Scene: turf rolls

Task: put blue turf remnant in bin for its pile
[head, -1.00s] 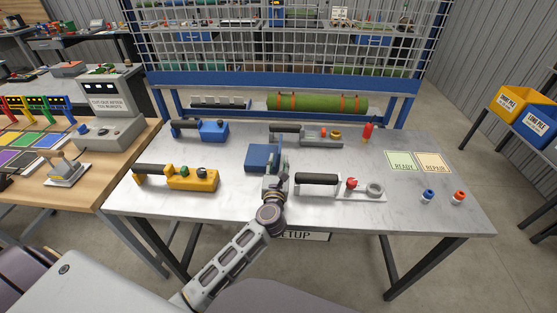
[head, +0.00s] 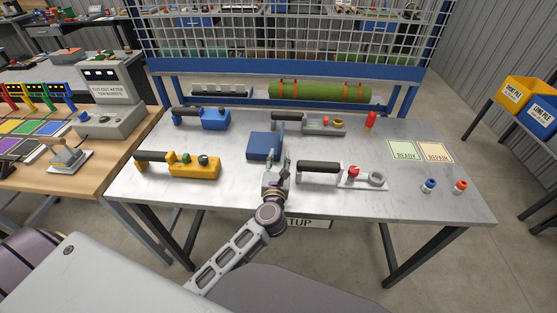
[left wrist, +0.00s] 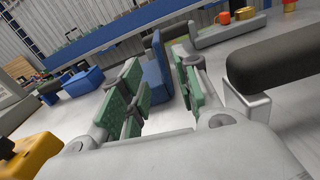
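A blue piece (head: 264,147) lies on the grey table, with a flat part and a thin upright part at its right side. It looks like the blue turf remnant, though I cannot make out its pile. My left gripper (head: 277,163) is at the near side of it. In the left wrist view the green-padded fingers (left wrist: 160,92) are apart, with the blue piece (left wrist: 156,72) beyond and partly between them; I see no grip on it. A yellow bin (head: 514,93) and a blue bin (head: 541,117) stand at the far right, their pile labels hard to read. My right gripper is out of view.
A black-handled grey tool (head: 340,174) lies close right of my gripper. A yellow tool (head: 180,166), a blue tool (head: 203,119) and another grey tool (head: 310,124) surround the blue piece. A green roll (head: 320,91) lies behind.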

